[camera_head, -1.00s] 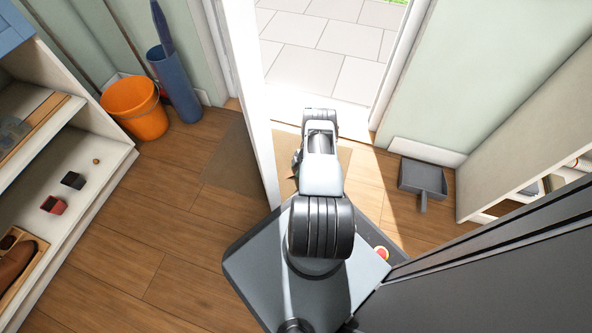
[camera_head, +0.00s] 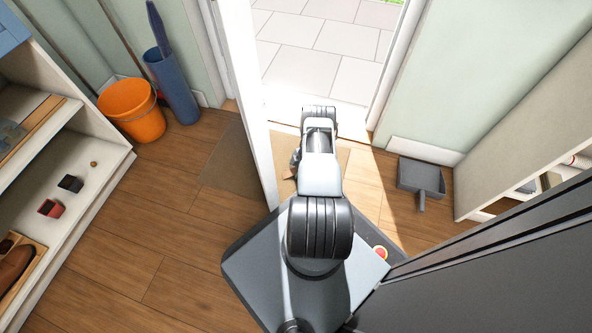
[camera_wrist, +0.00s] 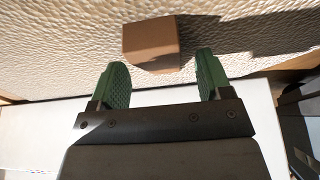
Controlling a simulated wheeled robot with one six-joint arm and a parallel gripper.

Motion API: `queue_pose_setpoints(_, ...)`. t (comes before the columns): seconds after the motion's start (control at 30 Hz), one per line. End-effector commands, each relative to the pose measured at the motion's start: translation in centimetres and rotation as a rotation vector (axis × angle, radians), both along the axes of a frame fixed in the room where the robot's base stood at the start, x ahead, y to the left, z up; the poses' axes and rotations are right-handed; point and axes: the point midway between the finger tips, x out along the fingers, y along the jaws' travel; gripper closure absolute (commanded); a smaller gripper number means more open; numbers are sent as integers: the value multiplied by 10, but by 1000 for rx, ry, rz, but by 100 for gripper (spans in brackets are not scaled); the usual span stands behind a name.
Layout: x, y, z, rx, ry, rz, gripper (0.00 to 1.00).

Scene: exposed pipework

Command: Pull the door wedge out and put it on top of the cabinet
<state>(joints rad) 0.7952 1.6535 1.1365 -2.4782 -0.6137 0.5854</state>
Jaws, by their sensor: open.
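The door wedge (camera_wrist: 150,42) is a small brown block on a pale, rough-textured mat in the wrist view. My gripper (camera_wrist: 162,62) is open, with its green-padded fingers reaching toward the wedge from below in the picture. Their tips lie on either side of its near end, with a gap visible at the left; contact cannot be told. The white door (camera_head: 252,120) stands open in the head view, and my arm hides most of the gripper and wedge there. A white cabinet with shelves (camera_head: 108,195) is at the left.
An orange bucket (camera_head: 131,110) and a blue umbrella stand (camera_head: 175,92) are behind the cabinet. A grey dustpan (camera_head: 419,177) lies right of the doorway. A pale shelf unit (camera_head: 530,110) stands at the right. Wooden floor (camera_head: 150,230) is clear between cabinet and door.

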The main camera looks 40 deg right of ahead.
Motion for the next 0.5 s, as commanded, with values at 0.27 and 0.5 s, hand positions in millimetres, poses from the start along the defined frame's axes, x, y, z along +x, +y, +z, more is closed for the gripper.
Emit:
queue_pose_setpoints(0.27, -8, -19, 50, -2, -2, -2, 28)
queue_pose_setpoints(0.5, -13, -32, 84, -2, -2, -1, 28)
